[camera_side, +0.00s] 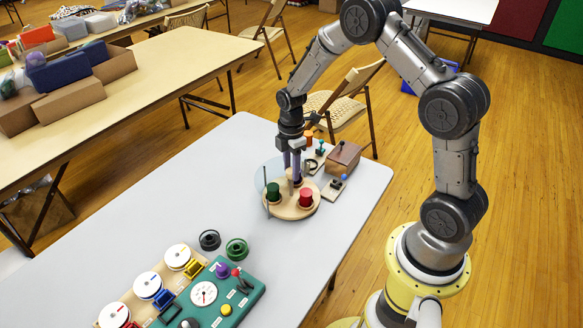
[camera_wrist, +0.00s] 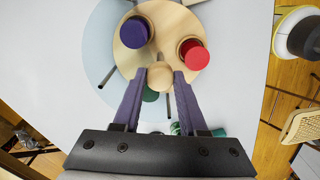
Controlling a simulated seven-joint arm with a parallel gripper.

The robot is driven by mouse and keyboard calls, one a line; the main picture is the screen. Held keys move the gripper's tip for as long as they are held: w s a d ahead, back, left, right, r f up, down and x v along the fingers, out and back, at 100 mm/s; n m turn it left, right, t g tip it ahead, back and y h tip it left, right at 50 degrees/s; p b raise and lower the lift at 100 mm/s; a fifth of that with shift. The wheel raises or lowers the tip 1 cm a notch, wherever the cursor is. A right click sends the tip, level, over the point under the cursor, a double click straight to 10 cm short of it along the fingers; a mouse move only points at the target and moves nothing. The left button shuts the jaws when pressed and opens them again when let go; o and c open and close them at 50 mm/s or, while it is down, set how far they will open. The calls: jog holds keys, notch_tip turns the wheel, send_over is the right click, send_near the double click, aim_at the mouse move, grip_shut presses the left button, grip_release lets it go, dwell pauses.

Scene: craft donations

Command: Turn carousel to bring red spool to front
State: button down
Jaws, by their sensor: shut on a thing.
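The carousel (camera_side: 291,210) is a round wooden disc on the grey table, with a round wooden centre knob (camera_wrist: 160,75). My gripper (camera_side: 291,176) points down over its middle; in the wrist view its purple fingers (camera_wrist: 168,76) are shut on the knob. The red spool (camera_side: 306,197) stands on the disc's near right side and is at upper right in the wrist view (camera_wrist: 195,55). A green spool (camera_side: 273,192) stands on the left side, partly hidden in the wrist view. A purple spool (camera_wrist: 135,32) shows at upper left in the wrist view; my gripper mostly hides it from the side.
A clear bluish round panel (camera_wrist: 102,45) and thin posts stand close by the carousel. A brown box (camera_side: 343,157) and small lever blocks (camera_side: 333,187) are close behind and right. A teal control panel (camera_side: 240,291), white discs and two rings (camera_side: 236,249) lie in front.

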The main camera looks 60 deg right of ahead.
jog(key=shift+r+n, duration=0.1)
jog(key=shift+n, duration=0.7)
jog(key=shift+c, duration=2.2)
grip_release()
notch_tip(320, 180, up, 14)
